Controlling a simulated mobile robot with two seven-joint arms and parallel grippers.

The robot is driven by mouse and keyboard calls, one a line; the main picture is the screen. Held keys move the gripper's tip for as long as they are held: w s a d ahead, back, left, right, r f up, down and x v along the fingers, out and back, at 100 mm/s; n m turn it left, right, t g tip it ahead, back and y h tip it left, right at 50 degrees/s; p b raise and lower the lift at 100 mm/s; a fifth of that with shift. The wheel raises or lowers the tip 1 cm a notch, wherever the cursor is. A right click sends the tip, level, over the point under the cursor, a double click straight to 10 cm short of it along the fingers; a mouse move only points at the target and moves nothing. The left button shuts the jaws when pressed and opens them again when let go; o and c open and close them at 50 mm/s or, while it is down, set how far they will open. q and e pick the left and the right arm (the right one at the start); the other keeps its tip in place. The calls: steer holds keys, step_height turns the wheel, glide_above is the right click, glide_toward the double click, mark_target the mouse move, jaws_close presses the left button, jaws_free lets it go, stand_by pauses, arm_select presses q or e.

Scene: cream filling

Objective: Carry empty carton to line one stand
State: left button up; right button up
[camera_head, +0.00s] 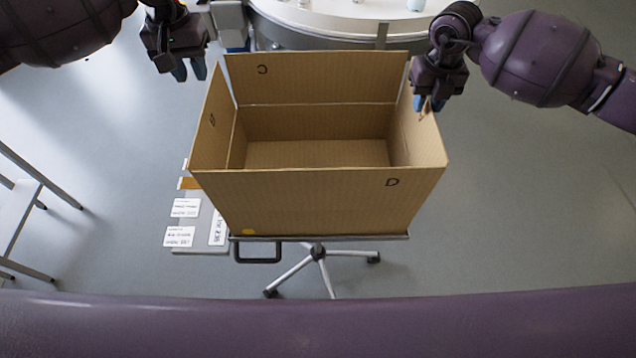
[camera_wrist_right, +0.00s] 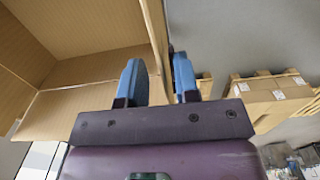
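A brown cardboard carton (camera_head: 310,200) with open flaps stands in the middle of the head view. It looks empty inside and rests on a wheeled stand. My right gripper (camera_head: 428,104) is at the upper edge of the carton's right wall, fingers pointing down. In the right wrist view, my right gripper's blue fingers (camera_wrist_right: 160,80) are apart, with the carton wall (camera_wrist_right: 154,30) between them. My left gripper (camera_head: 190,71) is open and empty, above and left of the carton's far left corner, apart from it. A line one stand cannot be made out by name.
A round white table (camera_head: 340,22) stands behind the carton. Labelled cards (camera_head: 180,236) lie on a panel at the carton's left. A white stool or rack (camera_head: 20,205) is at the far left. Boxes on a pallet (camera_wrist_right: 275,95) show in the right wrist view. Floor at right is clear.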

step_height(320, 180, up, 9)
stand_by(0.3)
steer(key=shift+f, duration=0.1)
stand_by(0.4)
